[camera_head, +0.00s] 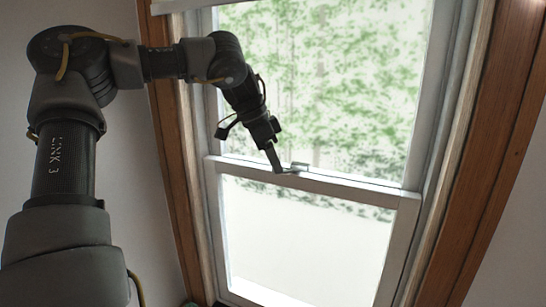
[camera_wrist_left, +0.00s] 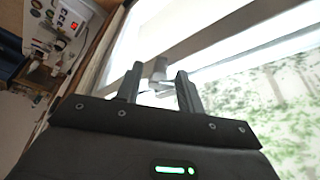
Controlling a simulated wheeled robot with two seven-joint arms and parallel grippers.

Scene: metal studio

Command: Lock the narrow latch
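The narrow latch (camera_head: 299,167) is a small light metal piece on top of the window's middle rail. In the left wrist view the latch (camera_wrist_left: 158,70) shows pale grey between and just beyond my fingertips. My left gripper (camera_head: 278,169) reaches down to the rail, right beside the latch at its left in the head view. In the wrist view the two dark fingers of the left gripper (camera_wrist_left: 160,80) stand apart with a clear gap. I cannot tell whether a finger touches the latch. My right gripper is not in view.
The sash window's middle rail (camera_head: 350,187) runs across in front of me. A wooden frame (camera_head: 507,150) borders the window. Glass lies above and below the rail. In the wrist view, a wall board with several small items (camera_wrist_left: 62,30) shows at the upper left.

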